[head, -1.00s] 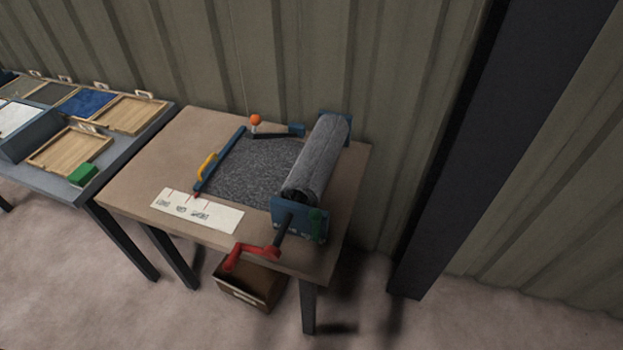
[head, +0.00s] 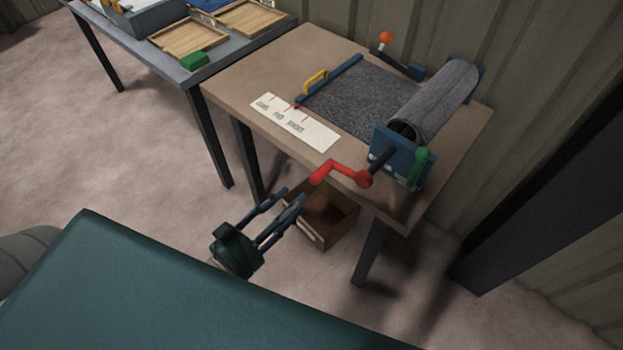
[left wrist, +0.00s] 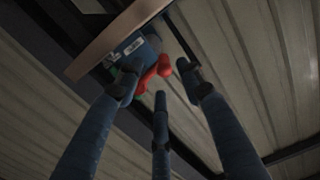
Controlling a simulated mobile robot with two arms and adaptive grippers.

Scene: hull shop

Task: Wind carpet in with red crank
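The red crank (head: 342,174) sticks out from the front end of the roller's blue bracket (head: 397,156), past the table's front edge. The grey carpet (head: 365,99) lies flat on the table and runs onto the roll (head: 435,103) at right. A blue bar with a yellow handle (head: 315,82) lies along its left end. My left gripper (head: 290,196) is open and empty, below and left of the crank and apart from it. In the left wrist view the crank (left wrist: 163,66) shows beyond the spread fingers (left wrist: 160,95). My right gripper is not in view.
A marked white strip (head: 296,122) lies in front of the carpet. A lever with an orange knob (head: 386,39) is behind it, and a green handle (head: 420,166) is on the bracket. A brown box (head: 325,213) sits under the table. A tray table stands at left.

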